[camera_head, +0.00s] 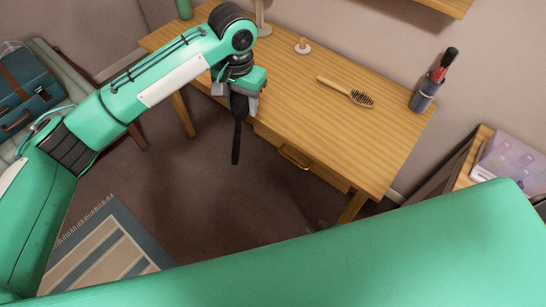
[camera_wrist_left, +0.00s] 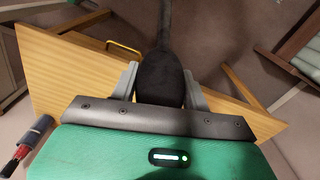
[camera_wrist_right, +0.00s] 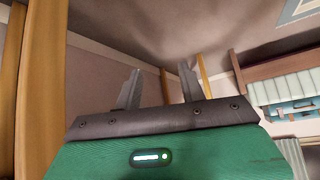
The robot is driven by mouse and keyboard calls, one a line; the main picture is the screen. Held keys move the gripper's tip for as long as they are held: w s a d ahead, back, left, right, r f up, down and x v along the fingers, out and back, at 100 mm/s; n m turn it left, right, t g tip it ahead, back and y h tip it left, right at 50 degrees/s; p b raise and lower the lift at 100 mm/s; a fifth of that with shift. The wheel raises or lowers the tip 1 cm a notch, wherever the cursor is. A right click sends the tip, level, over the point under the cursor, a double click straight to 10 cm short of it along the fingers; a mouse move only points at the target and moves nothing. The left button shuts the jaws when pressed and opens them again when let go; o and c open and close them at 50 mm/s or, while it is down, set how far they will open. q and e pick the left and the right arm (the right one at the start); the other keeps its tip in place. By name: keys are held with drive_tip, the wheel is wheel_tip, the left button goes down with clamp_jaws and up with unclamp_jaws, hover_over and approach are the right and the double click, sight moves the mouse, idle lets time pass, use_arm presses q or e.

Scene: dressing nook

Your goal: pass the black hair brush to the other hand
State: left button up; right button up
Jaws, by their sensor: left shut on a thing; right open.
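The black hair brush (camera_head: 237,140) hangs in my left gripper (camera_head: 243,92), handle pointing down, in front of the table's front edge. In the left wrist view my left gripper (camera_wrist_left: 162,84) is shut on the brush's wide black head (camera_wrist_left: 160,78), and the handle extends away from the fingers. My right gripper (camera_wrist_right: 158,88) is open and empty in the right wrist view.
The wooden table (camera_head: 345,140) bears a wooden hair brush (camera_head: 347,92), a small pale knobbed object (camera_head: 303,47) and a dark cup of brushes (camera_head: 428,90). A striped rug (camera_head: 110,250) lies on the floor.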

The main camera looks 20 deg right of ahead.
drive_tip(key=w+a+r+t+y, duration=0.1)
drive_tip(key=w+a+r+t, duration=0.15)
drive_tip(key=w+r, duration=0.5)
drive_tip(key=n+t+y, duration=0.2)
drive_tip(key=t+y, duration=0.2)
drive_tip(key=y, duration=0.4)
approach(238, 139)
drive_tip(key=shift+g, duration=0.25)
drive_tip(key=x, duration=1.1)
drive_tip(key=shift+r, duration=0.1)
drive_tip(key=shift+c, duration=0.4)
